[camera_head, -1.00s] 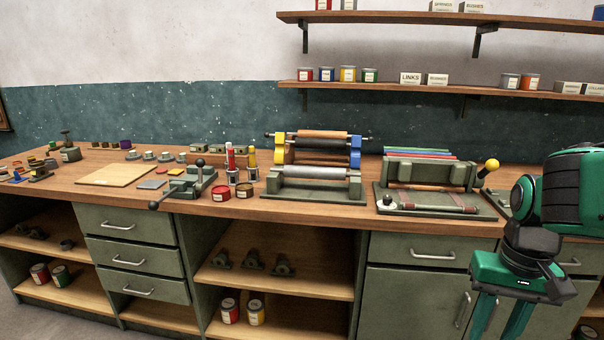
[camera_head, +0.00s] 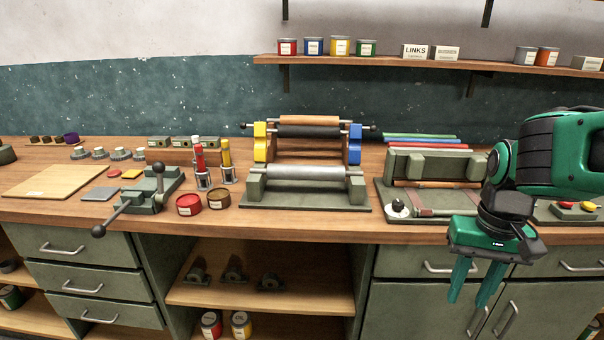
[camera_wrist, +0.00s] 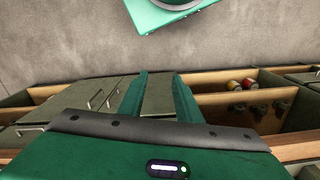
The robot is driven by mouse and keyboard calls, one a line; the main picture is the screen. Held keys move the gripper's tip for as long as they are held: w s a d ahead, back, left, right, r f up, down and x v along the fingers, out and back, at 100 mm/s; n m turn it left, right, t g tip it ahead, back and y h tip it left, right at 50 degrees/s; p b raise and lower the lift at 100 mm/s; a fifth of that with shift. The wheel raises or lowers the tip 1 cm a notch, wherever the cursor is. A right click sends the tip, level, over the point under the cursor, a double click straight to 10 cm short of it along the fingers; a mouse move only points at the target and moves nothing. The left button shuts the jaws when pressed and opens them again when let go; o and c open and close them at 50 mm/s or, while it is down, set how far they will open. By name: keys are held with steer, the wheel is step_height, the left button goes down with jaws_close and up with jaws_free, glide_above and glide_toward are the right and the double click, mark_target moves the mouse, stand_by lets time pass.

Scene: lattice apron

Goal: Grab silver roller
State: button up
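The silver roller (camera_head: 304,173) lies level across a green cradle (camera_head: 262,203) near the front of the workbench, in the middle of the head view. A black roller (camera_head: 308,132) and a wooden roller (camera_head: 309,120) sit behind it on a stand with yellow and blue ends. My gripper (camera_head: 469,289) hangs with its fingers down in front of the cabinets, below the bench edge and to the right of the silver roller. Its two green fingers are apart with nothing between them. The wrist view shows the same spread fingers (camera_wrist: 160,80); the silver roller is not in that view.
A press-like device (camera_head: 430,165) stands right of the silver roller. The bench's front edge (camera_head: 300,230) lies between my gripper and the bench top. Shelves hang above.

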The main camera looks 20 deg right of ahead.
steer(key=shift+d, duration=0.15)
steer(key=shift+o, duration=1.2)
steer(key=o, duration=0.5)
steer(key=shift+s+d+r, duration=0.1)
steer(key=shift+s+r, duration=0.1)
steer(key=shift+s, duration=0.1)
steer(key=w+m+t+h, duration=0.2)
steer(key=w+m+t, duration=0.2)
steer(key=w, duration=1.1)
steer(key=m+t+y, duration=0.1)
steer(key=m+t, duration=0.4)
steer(key=t, duration=0.1)
glide_toward(309, 173)
steer(key=s+d+f, duration=0.2)
steer(key=d, duration=0.1)
steer(key=s+d+f, duration=0.4)
steer(key=s+d, duration=0.1)
steer(key=shift+d+f, duration=0.3)
steer(key=shift+d, duration=0.05)
steer(key=w+a+r+m+t+y, duration=0.2)
steer(key=w+a+r+m+t, duration=0.1)
steer(key=w+a, duration=0.45)
steer(key=shift+m, duration=0.3)
steer(key=shift+r+x, duration=0.1)
steer(key=shift+x, duration=2.45)
steer(key=shift+r+x, duration=0.15)
steer(key=shift+x, duration=2.4)
